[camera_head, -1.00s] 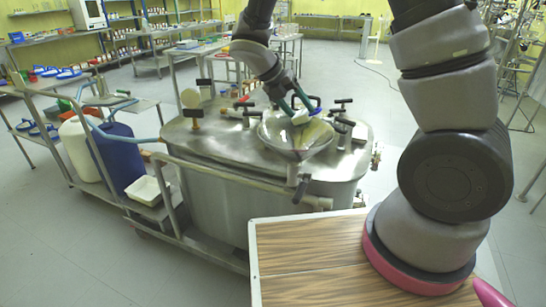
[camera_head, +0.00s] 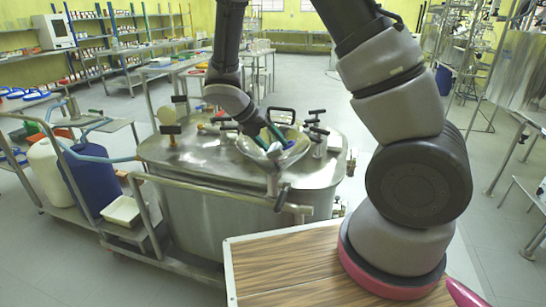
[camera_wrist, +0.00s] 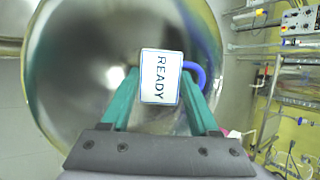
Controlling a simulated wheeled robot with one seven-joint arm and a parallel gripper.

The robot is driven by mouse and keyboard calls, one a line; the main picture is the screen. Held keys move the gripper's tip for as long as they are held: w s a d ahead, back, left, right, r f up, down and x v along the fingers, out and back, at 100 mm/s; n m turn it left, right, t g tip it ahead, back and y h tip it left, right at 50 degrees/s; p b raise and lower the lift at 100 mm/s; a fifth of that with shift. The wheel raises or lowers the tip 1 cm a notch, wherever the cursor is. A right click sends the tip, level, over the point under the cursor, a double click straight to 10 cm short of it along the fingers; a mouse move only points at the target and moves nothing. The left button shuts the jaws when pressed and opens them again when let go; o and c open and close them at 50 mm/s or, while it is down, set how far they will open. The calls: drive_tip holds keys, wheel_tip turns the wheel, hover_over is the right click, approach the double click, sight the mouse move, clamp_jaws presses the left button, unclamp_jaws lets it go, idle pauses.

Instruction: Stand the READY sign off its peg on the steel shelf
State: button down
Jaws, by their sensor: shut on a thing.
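The READY sign (camera_wrist: 160,77) is a small white plate with a thin blue border and black lettering, turned sideways in the wrist view. My gripper (camera_wrist: 160,95) has its two green fingers on either side of the sign and is shut on it. In the head view my gripper (camera_head: 268,139) is over the steel funnel (camera_head: 248,150) on top of the steel vessel. A white piece, likely the sign (camera_head: 275,150), shows at the fingertips, mostly hidden. A blue curved handle or tube (camera_wrist: 197,72) shows beside the sign. I cannot make out the peg or single out the shelf.
The steel vessel (camera_head: 225,195) with several black-handled valves stands before me. A cart with a blue drum (camera_head: 90,180) and a white tray (camera_head: 122,210) is at left. Steel racks (camera_head: 100,45) line the back left.

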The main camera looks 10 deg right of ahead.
sight(274, 156)
drive_tip(key=shift+f, duration=1.9)
drive_tip(key=shift+f, duration=0.15)
drive_tip(key=shift+c, duration=0.7)
unclamp_jaws()
drive_tip(key=v, duration=1)
drive_tip(key=shift+s+r, duration=0.25)
drive_tip(key=shift+r, duration=0.1)
drive_tip(key=s+d+r+m+t+y, duration=0.2)
drive_tip(key=s+d+r+m+y, duration=0.1)
drive_tip(key=r+m, duration=0.5)
drive_tip(key=s+d+r+m+t+y, duration=0.2)
drive_tip(key=s+d+r+m, duration=0.4)
drive_tip(key=m, duration=0.9)
drive_tip(key=s+d+r+m+t+y, duration=0.2)
drive_tip(key=s+d+r+m+y, duration=0.2)
drive_tip(key=r+m, duration=0.6)
drive_tip(key=shift+s+d+r+m, duration=0.35)
drive_tip(key=shift+s+m, duration=0.15)
drive_tip(key=shift+m, duration=0.7)
